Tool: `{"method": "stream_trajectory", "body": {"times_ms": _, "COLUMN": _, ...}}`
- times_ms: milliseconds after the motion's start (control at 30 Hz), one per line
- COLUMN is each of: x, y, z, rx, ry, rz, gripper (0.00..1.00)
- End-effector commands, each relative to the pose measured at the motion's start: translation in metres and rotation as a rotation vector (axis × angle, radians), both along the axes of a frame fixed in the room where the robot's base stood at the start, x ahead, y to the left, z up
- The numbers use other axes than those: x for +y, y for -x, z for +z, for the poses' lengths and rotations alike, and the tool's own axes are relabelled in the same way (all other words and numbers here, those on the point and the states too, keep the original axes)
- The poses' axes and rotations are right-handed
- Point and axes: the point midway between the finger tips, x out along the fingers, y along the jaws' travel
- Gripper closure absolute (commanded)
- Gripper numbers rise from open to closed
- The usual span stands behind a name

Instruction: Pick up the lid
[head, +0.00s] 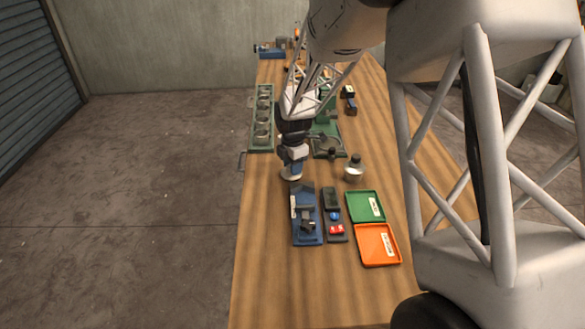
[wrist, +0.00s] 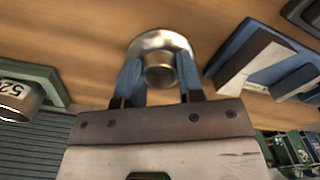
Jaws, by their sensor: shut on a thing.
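The lid, a round silver metal disc with a short cylindrical knob, shows in the wrist view (wrist: 168,39) between the blue fingers of my gripper (wrist: 159,72). The fingers are shut on its knob, one on each side. In the head view my gripper (head: 291,162) points down over the wooden table, and the lid (head: 289,176) shows as a pale rim under the fingertips. I cannot tell whether the lid touches the table.
A blue tray (head: 307,232) with a dark part lies just in front. A green tray (head: 365,205) and an orange tray (head: 376,245) lie to its right. A silver container (head: 354,171) with a dark top stands to the right. A green rack (head: 262,120) with metal cups stands behind left.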

Motion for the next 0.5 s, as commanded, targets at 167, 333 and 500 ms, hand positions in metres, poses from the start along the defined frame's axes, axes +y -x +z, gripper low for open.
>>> {"method": "stream_trajectory", "body": {"times_ms": 167, "x": 0.0, "y": 0.0, "z": 0.02, "rx": -0.002, "ry": 0.0, "rz": 0.0, "gripper": 0.88}}
{"method": "stream_trajectory", "body": {"times_ms": 333, "x": 0.0, "y": 0.0, "z": 0.046, "rx": -0.003, "ry": -0.001, "rz": 0.0, "gripper": 0.88}}
{"method": "stream_trajectory", "body": {"times_ms": 500, "x": 0.0, "y": 0.0, "z": 0.07, "rx": -0.002, "ry": 0.0, "rz": 0.0, "gripper": 0.88}}
